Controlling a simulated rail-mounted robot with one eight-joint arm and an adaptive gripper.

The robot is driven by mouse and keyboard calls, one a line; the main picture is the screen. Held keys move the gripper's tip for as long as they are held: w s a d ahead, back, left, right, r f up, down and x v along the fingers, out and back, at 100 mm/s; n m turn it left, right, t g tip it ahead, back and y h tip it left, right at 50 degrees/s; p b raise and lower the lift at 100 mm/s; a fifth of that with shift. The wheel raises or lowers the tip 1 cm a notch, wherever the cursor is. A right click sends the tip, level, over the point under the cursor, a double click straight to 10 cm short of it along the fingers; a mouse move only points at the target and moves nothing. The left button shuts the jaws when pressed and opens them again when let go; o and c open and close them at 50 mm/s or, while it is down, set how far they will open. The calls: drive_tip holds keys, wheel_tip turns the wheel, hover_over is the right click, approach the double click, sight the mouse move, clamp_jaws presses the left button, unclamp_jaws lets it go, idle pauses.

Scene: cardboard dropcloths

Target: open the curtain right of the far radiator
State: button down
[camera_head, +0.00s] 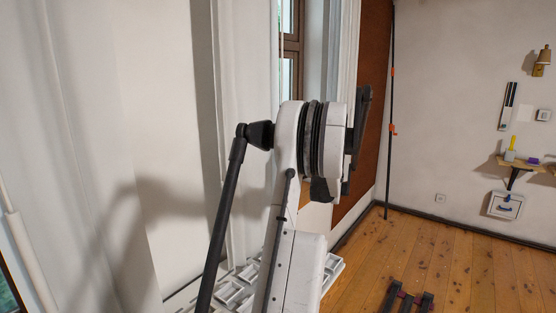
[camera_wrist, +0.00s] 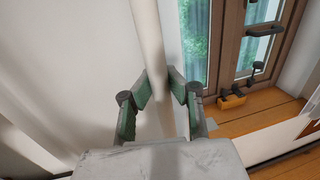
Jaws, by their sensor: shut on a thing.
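In the wrist view my gripper (camera_wrist: 161,84) has its two green-padded fingers on either side of a narrow pale vertical strip. The strip looks like the edge of the white curtain (camera_wrist: 150,35), and the fingers are shut on it. A brown-framed window (camera_wrist: 228,45) with green glass stands just right of the curtain. In the head view, white curtain cloth (camera_head: 240,90) hangs left of a brown window frame (camera_head: 292,50). My arm covers the middle of that view, and my fingers cannot be made out there. No radiator can be clearly told.
A white gridded thing (camera_head: 232,292) lies low behind my arm. A dark pole (camera_head: 390,110) with orange clamps stands by a rust-brown panel (camera_head: 373,90). A wall shelf (camera_head: 518,165) is at the right. A dark object (camera_head: 408,298) is on the otherwise open wooden floor.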

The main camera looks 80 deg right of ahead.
drive_tip(key=c, duration=1.6)
unclamp_jaws()
drive_tip(key=shift+s, duration=0.15)
drive_tip(key=v, duration=1.1)
drive_tip(key=shift+s+a, duration=0.25)
drive_tip(key=shift+a, duration=0.05)
drive_tip(key=shift+w, duration=0.1)
